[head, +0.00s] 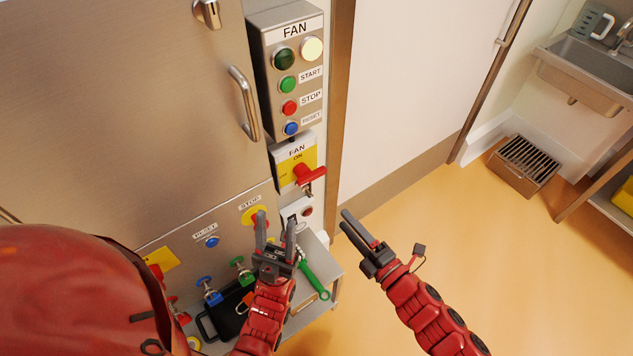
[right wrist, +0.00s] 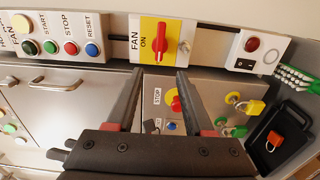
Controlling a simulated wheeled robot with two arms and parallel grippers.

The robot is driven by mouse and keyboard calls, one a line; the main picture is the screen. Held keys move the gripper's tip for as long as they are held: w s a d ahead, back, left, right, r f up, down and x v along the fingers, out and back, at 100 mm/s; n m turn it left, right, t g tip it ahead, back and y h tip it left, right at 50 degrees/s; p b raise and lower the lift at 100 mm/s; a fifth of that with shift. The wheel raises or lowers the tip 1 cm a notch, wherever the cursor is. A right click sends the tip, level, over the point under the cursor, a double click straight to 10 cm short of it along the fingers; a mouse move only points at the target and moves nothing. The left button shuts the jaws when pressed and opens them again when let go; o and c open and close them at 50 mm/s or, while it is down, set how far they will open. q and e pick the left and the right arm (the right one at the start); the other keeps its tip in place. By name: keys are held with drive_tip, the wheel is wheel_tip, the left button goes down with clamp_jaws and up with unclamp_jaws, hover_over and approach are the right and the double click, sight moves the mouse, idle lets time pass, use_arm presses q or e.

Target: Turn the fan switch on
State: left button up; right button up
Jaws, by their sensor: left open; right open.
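The fan switch (head: 309,175) is a red rotary handle on a yellow plate (head: 285,178) marked FAN and ON, below the FAN button box. Its handle lies roughly sideways, with the ON mark above it. The right wrist view shows the red handle (right wrist: 158,45) beyond my fingertips, nothing touching it. My right gripper (head: 346,220) is open and empty, to the right of and below the switch, apart from it. It also shows in the right wrist view (right wrist: 160,75). My left gripper (head: 275,218) is open and empty, below the switch in front of the lower panel.
The FAN box (head: 286,85) holds a dark green lamp, a pale lamp and START, STOP and RESET buttons. A small rocker unit (head: 297,213) sits below the switch.

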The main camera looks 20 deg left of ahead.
sight(311, 181)
drive_tip(key=p+x, duration=0.3)
drive_tip(key=x, duration=1)
drive_tip(key=shift+w+a, duration=0.25)
drive_tip(key=shift+a, duration=0.05)
clamp_jaws()
